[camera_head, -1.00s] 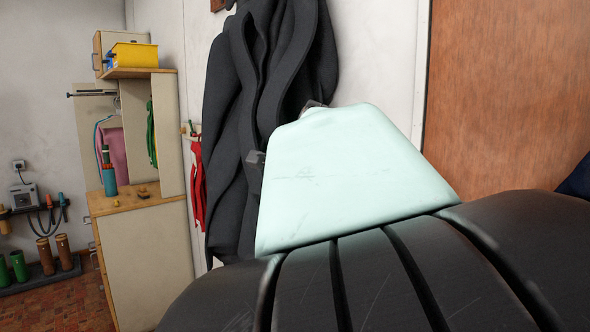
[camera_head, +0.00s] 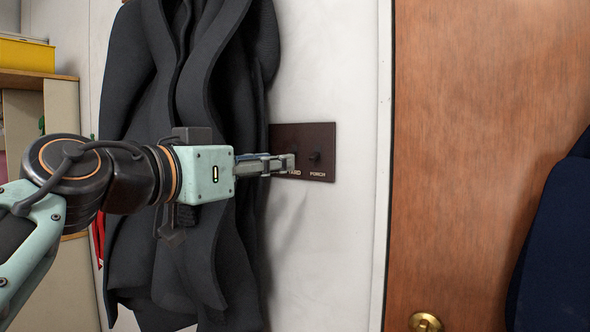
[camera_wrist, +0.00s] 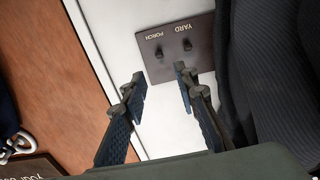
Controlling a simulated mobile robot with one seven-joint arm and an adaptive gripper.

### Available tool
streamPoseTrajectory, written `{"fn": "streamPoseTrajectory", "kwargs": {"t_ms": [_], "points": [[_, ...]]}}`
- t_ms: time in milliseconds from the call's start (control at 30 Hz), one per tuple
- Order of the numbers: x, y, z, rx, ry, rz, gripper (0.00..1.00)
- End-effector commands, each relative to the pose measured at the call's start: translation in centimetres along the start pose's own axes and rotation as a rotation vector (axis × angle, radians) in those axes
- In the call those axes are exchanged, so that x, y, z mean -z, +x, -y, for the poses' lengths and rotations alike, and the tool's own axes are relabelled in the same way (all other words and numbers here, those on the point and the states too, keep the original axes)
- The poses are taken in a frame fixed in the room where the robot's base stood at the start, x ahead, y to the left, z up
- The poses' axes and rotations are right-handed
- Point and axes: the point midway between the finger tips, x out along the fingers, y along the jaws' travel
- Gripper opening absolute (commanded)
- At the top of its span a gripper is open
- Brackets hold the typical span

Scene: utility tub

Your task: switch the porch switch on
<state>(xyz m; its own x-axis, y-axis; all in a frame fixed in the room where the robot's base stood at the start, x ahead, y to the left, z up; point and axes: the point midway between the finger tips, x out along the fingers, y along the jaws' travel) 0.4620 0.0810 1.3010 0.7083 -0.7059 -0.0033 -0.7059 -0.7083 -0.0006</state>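A dark brown switch plate (camera_head: 322,136) is fixed to the white wall, with two small black toggles labelled YARD and PORCH. The porch switch (camera_head: 315,156) is the right one in the head view. In the wrist view the plate is upside down, and the porch switch (camera_wrist: 158,53) is left of the yard switch (camera_wrist: 187,44). My gripper (camera_head: 290,163) reaches from the left and partly covers the yard side in the head view. In the wrist view my gripper (camera_wrist: 160,76) is open and empty, its fingers apart just short of the plate. I cannot tell either toggle's setting.
Dark grey coats (camera_head: 190,120) hang left of the plate, behind my arm. A brown wooden door (camera_head: 470,130) with a brass knob (camera_head: 425,322) is to the right. A dark blue garment (camera_head: 555,240) hangs at the right edge. The wall below the plate is bare.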

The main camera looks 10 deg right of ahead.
Motion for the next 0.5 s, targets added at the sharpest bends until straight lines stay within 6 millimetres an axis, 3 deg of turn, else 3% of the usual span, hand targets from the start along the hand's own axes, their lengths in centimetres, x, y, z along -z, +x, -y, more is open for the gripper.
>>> {"fn": "streamPoseTrajectory", "kwargs": {"t_ms": [167,500], "points": [[0.1,1.4,-0.2,-0.006,-0.004,-0.004,0.28],[0.1,7.8,-0.2,-0.005,0.0,-0.003,0.28]]}}
